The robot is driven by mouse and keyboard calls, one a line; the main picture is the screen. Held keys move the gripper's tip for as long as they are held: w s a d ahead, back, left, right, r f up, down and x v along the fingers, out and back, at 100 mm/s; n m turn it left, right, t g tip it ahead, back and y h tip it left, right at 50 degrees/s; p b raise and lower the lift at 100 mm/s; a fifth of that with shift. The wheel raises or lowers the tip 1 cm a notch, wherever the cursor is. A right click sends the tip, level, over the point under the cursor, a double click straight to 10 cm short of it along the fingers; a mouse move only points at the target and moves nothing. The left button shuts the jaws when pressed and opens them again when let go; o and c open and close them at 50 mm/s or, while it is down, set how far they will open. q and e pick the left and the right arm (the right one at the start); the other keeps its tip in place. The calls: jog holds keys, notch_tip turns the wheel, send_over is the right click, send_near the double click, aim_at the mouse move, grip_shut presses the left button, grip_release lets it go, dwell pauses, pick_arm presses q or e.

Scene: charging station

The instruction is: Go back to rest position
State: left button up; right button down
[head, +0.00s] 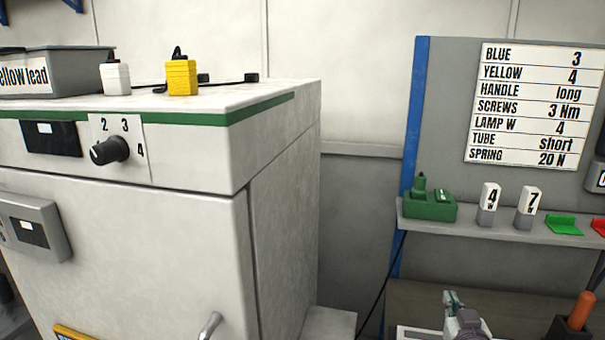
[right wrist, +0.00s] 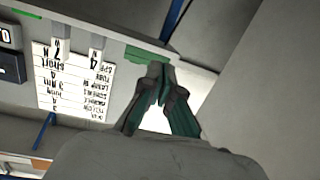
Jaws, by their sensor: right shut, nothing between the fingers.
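My right gripper (head: 455,300) shows at the bottom of the head view, right of centre, below the grey shelf. In the right wrist view its two dark green fingers (right wrist: 160,88) meet at the tips with nothing between them. It is apart from the things on the shelf in the head view. My left gripper is not in either view.
A white cabinet (head: 120,230) with a dial (head: 110,150) fills the left; yellow (head: 181,77) and white (head: 115,75) plugs stand on top. A grey shelf (head: 470,232) at right holds a green device (head: 430,206) and numbered blocks (head: 488,205), below a sign (head: 535,105). An orange-handled tool (head: 581,310) stands lower right.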

jog(key=s+a+f+n+g+y, duration=0.1)
jog(key=s+a+f+g, duration=0.25)
jog(key=s+f, duration=0.4)
jog(key=s+a+f+n+g+y, duration=0.1)
jog(key=s+a+f+g, duration=0.25)
jog(key=s+f, duration=0.45)
jog(key=s+a+f+n+g+y, duration=0.1)
jog(key=s+a+f+g, duration=0.15)
jog(key=s, duration=0.65)
jog(key=s+a+f+g, duration=0.15)
jog(key=s+g, duration=0.25)
jog(key=s, duration=0.6)
notch_tip(320, 180, down, 29)
jog(key=s+b, duration=0.2)
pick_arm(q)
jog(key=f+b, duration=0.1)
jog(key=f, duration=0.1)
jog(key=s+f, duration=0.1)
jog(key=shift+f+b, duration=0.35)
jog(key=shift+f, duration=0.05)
pick_arm(e)
jog(key=s+d+f+g, duration=0.2)
jog(key=s+d+f, duration=0.1)
jog(key=s+f, duration=1.2)
jog(key=shift+s+f+n, duration=0.3)
jog(key=shift+s+f, duration=0.1)
jog(key=shift+f, duration=0.35)
